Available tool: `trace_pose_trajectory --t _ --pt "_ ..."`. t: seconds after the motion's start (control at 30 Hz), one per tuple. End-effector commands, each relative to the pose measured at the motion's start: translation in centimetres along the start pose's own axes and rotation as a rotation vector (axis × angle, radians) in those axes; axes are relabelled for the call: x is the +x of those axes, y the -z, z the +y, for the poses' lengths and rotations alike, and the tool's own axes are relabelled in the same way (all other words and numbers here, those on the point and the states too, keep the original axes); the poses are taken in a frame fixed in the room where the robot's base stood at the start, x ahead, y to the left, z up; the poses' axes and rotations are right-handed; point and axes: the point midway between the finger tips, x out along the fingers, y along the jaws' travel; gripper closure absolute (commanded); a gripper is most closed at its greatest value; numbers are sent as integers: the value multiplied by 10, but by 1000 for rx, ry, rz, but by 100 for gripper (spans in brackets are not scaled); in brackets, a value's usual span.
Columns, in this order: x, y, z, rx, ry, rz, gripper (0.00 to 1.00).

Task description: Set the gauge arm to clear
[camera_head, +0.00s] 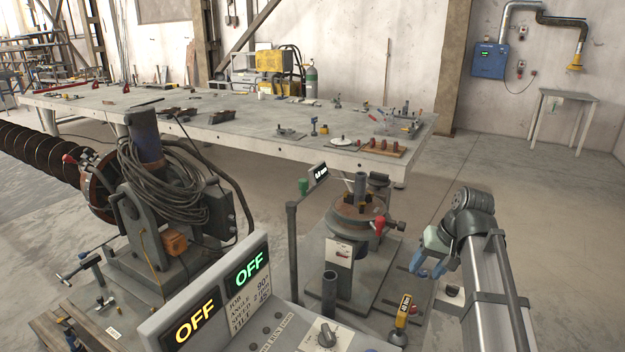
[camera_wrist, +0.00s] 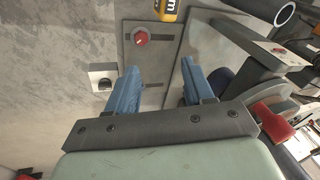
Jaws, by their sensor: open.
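A grey post (camera_head: 292,250) stands beside the round rotary table (camera_head: 352,215). In the wrist view my gripper (camera_wrist: 160,88) points toward a grey plate with a red knob (camera_wrist: 140,38); nothing is between the fingers.
A yellow labelled piece (camera_head: 403,310) stands below the rotary table; it shows in the wrist view (camera_wrist: 168,8). A red handle (camera_head: 380,222) sticks out at the table's right. The console (camera_head: 240,300) with OFF displays is in front.

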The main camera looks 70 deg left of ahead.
Motion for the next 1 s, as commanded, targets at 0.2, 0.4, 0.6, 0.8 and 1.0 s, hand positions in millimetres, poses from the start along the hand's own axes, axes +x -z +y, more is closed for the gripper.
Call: trace_pose_trajectory --t 0.2,0.4,0.6,0.8,1.0 --pt "-62 50 -116 -176 -44 45 48" --pt "-124 72 -223 -323 -80 93 48" --pt "-178 76 -309 -433 -104 133 48" --pt "-205 72 -349 -484 -115 155 48" --pt "-198 72 -353 -490 -117 156 48"
